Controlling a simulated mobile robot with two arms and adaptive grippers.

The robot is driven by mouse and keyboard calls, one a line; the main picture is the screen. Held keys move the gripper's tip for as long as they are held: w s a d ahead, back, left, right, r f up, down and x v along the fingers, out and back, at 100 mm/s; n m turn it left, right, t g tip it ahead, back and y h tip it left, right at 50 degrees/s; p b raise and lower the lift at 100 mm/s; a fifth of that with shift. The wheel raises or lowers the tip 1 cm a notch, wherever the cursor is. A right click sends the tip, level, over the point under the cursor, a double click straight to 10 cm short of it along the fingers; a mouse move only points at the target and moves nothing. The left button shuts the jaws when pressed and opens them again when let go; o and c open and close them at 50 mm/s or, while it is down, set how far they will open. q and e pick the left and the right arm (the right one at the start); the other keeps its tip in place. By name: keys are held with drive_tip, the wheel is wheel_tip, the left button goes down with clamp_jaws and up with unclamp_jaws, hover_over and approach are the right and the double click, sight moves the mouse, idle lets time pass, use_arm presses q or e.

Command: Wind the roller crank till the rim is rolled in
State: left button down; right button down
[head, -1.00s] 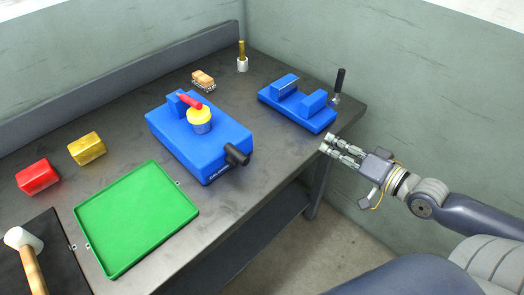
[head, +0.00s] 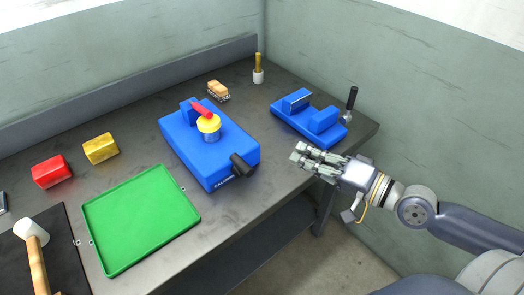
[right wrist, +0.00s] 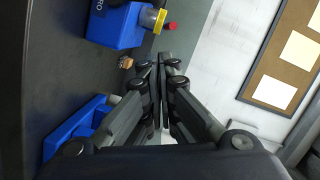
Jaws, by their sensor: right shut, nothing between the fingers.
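A blue block machine (head: 185,145) stands mid-bench. A tin with a yellow top (head: 209,124) sits on it, with a red piece (head: 202,110) at its upper edge. A black crank handle (head: 243,164) sticks out at the machine's front right corner. My right gripper (head: 298,153) is shut and empty, to the right of the crank and apart from it, by the bench's front edge. The right wrist view shows its closed fingers (right wrist: 160,65), with part of the blue machine (right wrist: 112,25) at top. My left gripper is not in view.
A second blue fixture (head: 292,118) with a black lever (head: 351,98) stands at the back right. A green tray (head: 140,218), red block (head: 51,171), yellow block (head: 100,148) and mallet (head: 36,260) lie left. Bench between crank and gripper is clear.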

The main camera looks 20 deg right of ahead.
sight(242, 170)
drive_tip(key=w+a+f+p, duration=0.2)
drive_tip(key=w+a+p, duration=0.3)
drive_tip(key=a, duration=0.3)
drive_tip(key=shift+f+p, duration=0.15)
drive_tip(key=shift+p, duration=0.35)
drive_tip(key=shift+w, duration=0.15)
drive_tip(key=shift+a+p, duration=0.35)
drive_tip(key=shift+p, duration=0.3)
